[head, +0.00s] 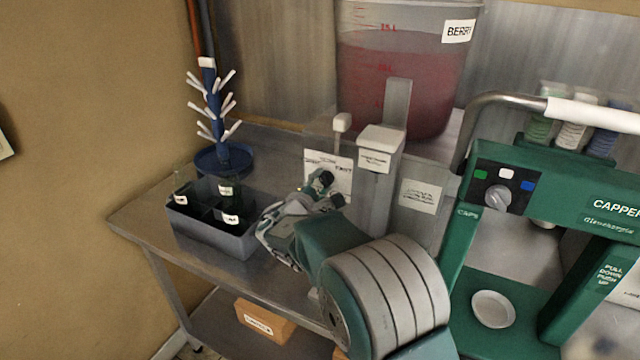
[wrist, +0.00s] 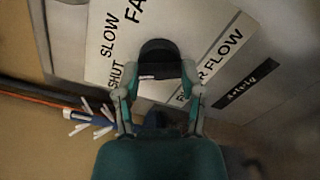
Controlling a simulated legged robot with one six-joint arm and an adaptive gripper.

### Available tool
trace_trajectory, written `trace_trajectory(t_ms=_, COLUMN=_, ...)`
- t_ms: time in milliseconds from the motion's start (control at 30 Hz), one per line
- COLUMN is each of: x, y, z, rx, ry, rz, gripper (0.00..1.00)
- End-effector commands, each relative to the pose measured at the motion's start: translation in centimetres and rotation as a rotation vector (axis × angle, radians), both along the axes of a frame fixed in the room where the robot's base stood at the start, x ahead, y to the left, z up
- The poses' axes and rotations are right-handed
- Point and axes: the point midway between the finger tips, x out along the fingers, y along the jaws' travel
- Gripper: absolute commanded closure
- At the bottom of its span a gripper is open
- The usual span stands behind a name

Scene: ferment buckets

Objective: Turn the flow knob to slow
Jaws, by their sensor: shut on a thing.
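The flow knob (wrist: 158,48) is a dark, rounded knob on a white label plate (wrist: 105,65), seen in the wrist view. The plate reads SHUT, SLOW and the start of FAST around the knob's left and upper side, with a partly covered line ending in FLOW on the right. My gripper (wrist: 160,74) has one finger on each side of the knob and is shut on it. Which word the knob points to cannot be told. In the head view my gripper (head: 320,188) reaches the front of the same plate (head: 321,160), and the knob is largely hidden there.
A clear bucket of red liquid (head: 400,85) stands behind the plate. A divided dark crate (head: 215,238) and a blue bottle tree (head: 209,110) are to the left. The green capper (head: 465,235) stands close on the right.

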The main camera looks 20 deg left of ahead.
Motion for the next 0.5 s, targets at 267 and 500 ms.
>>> trace_trajectory(t_ms=267, x=0.11, y=-0.18, z=-0.07, rx=0.229, ry=-0.015, rz=-0.003, gripper=0.96)
trace_trajectory(t_ms=500, x=0.11, y=-0.24, z=-0.07, rx=0.375, ry=-0.025, rz=-0.005, gripper=0.96)
